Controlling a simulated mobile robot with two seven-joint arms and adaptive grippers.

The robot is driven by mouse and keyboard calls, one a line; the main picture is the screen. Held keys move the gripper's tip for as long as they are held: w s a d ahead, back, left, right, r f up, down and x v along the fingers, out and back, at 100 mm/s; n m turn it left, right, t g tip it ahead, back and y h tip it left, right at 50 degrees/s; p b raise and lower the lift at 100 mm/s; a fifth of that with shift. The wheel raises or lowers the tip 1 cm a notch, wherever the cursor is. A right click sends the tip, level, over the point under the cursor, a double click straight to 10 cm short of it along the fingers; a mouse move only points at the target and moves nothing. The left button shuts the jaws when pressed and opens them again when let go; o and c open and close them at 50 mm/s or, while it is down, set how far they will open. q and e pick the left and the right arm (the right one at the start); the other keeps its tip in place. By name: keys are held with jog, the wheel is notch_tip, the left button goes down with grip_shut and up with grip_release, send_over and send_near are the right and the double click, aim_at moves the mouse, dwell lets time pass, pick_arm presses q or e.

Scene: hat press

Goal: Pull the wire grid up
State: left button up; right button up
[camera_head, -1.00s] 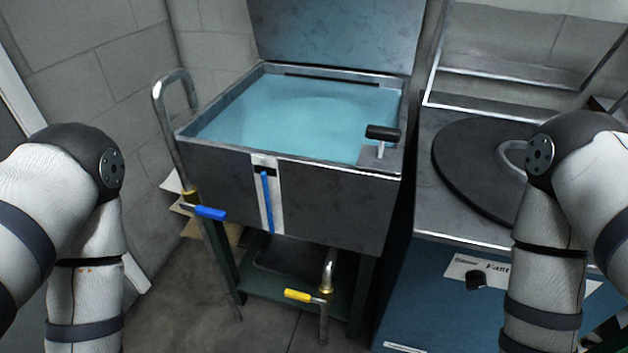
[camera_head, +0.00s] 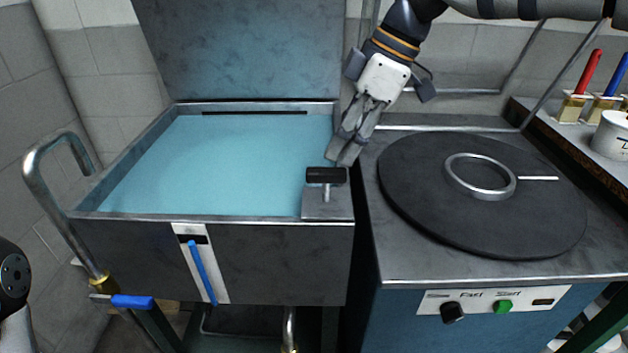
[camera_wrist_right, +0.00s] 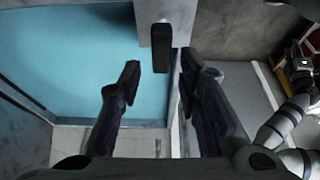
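A black handle (camera_head: 325,176) stands on a metal plate at the front right corner of the tank (camera_head: 215,225). The tank holds blue-green liquid, and I cannot see a wire grid in it. My right gripper (camera_head: 345,152) points down just behind the handle, over the tank's right rim. In the right wrist view its two fingers (camera_wrist_right: 160,68) are spread and empty, with the black handle (camera_wrist_right: 161,47) ahead, roughly in line with the gap. My left gripper is out of view; only part of my left arm shows at the lower left.
A raised lid (camera_head: 245,50) stands behind the tank. A hotplate with a round black disc (camera_head: 415,200) and metal ring (camera_head: 480,190) is close on the right. A bent pipe (camera_head: 38,165) rises at the left. Brushes (camera_head: 590,75) stand on a shelf at the far right.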

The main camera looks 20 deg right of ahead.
jog(key=x, duration=1)
jog(key=shift+f, duration=0.25)
jog(key=shift+s, duration=0.1)
grip_shut()
